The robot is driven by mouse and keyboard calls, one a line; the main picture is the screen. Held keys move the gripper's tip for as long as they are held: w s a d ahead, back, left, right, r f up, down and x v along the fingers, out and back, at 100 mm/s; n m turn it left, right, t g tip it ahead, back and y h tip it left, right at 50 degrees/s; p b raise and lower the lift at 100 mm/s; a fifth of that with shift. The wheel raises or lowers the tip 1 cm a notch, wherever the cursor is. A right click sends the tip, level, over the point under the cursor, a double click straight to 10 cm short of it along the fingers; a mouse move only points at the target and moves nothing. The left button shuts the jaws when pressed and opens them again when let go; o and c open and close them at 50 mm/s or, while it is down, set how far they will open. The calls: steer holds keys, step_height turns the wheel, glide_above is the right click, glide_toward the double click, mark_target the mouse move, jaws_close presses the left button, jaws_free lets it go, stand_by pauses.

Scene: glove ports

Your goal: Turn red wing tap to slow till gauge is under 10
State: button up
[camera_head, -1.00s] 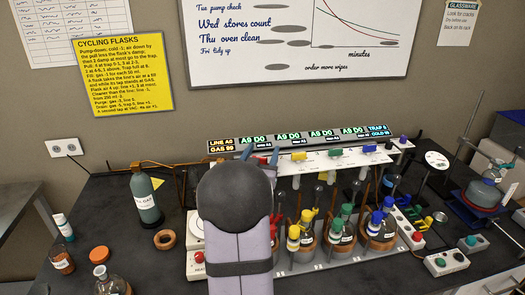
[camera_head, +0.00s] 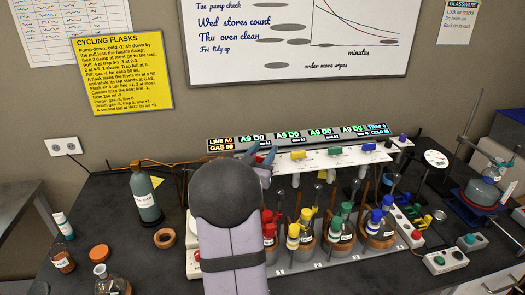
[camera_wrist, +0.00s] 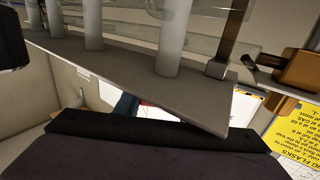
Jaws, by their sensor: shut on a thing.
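My gripper (camera_head: 262,156) has its blue fingers at the left end of the white tap panel (camera_head: 312,162), shut on a small red piece that I take for the red wing tap. The tap is mostly hidden by the fingers, and its angle cannot be told. In the wrist view a blue finger (camera_wrist: 126,105) shows below the panel's edge (camera_wrist: 190,105). The lit gauge strip (camera_head: 300,142) stands behind the panel; its left block seems to read LINE A0, GAS 99, and several others A9 D0.
Yellow (camera_head: 298,154), green (camera_head: 335,152) and blue (camera_head: 369,147) wing taps sit along the panel. Flasks with coloured stoppers stand below it. A grey-green gas bottle (camera_head: 146,197) and cork ring (camera_head: 165,238) stand left. A round dial (camera_head: 437,158) is at right.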

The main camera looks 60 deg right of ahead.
steer(key=shift+s+m+g+p, duration=0.3)
steer(key=shift+m+g, duration=0.45)
steer(key=shift+g, duration=0.4)
steer(key=shift+s+m+g+p, duration=0.2)
steer(key=shift+m+g+p, duration=0.4)
steer(key=shift+g, duration=0.5)
steer(key=shift+s+m+g+p, duration=0.25)
steer(key=shift+m+g, duration=0.6)
steer(key=shift+g, duration=0.3)
steer(key=o, duration=1)
steer(key=shift+o, duration=0.2)
steer(key=a+b, duration=0.1)
steer(key=a, duration=0.1)
steer(key=a+b, duration=0.1)
steer(key=a, duration=0.1)
steer(key=w+a+b, duration=0.1)
steer(key=a, duration=0.2)
steer(key=shift+f, duration=0.1)
steer(key=shift+a, duration=0.15)
